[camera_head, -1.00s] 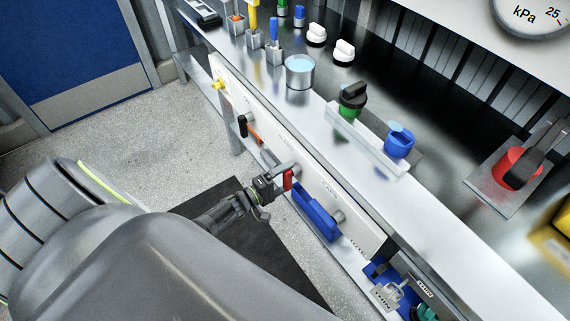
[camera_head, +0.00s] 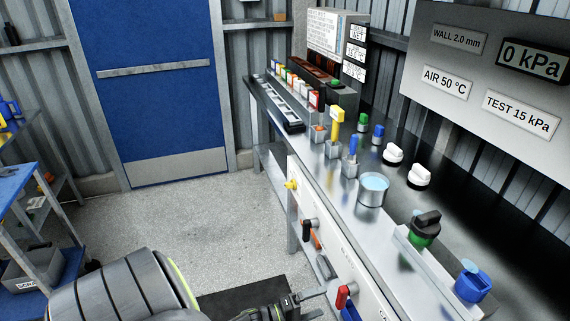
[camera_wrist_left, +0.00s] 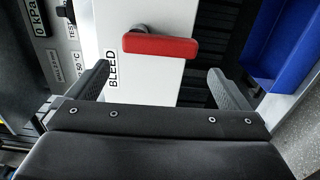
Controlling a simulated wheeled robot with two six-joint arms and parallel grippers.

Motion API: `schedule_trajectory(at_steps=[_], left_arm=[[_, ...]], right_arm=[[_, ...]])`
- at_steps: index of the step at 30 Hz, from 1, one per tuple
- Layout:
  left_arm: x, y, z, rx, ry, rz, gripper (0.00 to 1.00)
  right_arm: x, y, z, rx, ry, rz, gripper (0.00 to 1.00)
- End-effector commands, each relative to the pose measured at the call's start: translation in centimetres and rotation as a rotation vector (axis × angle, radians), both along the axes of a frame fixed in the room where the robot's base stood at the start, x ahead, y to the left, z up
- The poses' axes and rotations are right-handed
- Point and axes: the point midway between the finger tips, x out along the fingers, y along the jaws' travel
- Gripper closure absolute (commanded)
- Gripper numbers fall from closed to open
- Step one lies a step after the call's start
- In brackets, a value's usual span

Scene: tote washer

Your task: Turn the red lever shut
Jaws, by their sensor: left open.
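The red lever (camera_head: 345,296) is on the white front panel of the bench, low in the head view, its handle pointing roughly down. In the left wrist view the red lever (camera_wrist_left: 160,45) lies crosswise ahead of the jaws, beside the word BLEED, on a dark pivot. My left gripper (camera_head: 314,298) is just left of the lever in the head view, its lower part cut off by the frame. In the wrist view its two fingers (camera_wrist_left: 162,86) are spread wide and empty, with the lever beyond them and apart. My right gripper is out of view.
An orange lever with a black end (camera_head: 308,234) and a yellow knob (camera_head: 291,185) are on the same panel. A blue bin (camera_wrist_left: 285,45) is close right of the lever in the wrist view. A metal cup (camera_head: 373,190) stands on the bench.

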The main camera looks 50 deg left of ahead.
Motion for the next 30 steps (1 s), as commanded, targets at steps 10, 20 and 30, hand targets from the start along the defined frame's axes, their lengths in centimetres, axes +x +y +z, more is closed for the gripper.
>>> schedule_trajectory(at_steps=[10,20,30], left_arm=[[-7.1,2.9,-0.2,-0.002,0.003,0.0,0.0],[-9.0,3.7,0.0,-0.003,0.0,0.0,0.0],[-9.0,3.7,0.0,-0.003,0.001,0.0,0.0]], right_arm=[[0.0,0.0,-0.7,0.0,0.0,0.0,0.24],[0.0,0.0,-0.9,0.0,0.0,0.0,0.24],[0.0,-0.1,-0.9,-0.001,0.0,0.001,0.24]])
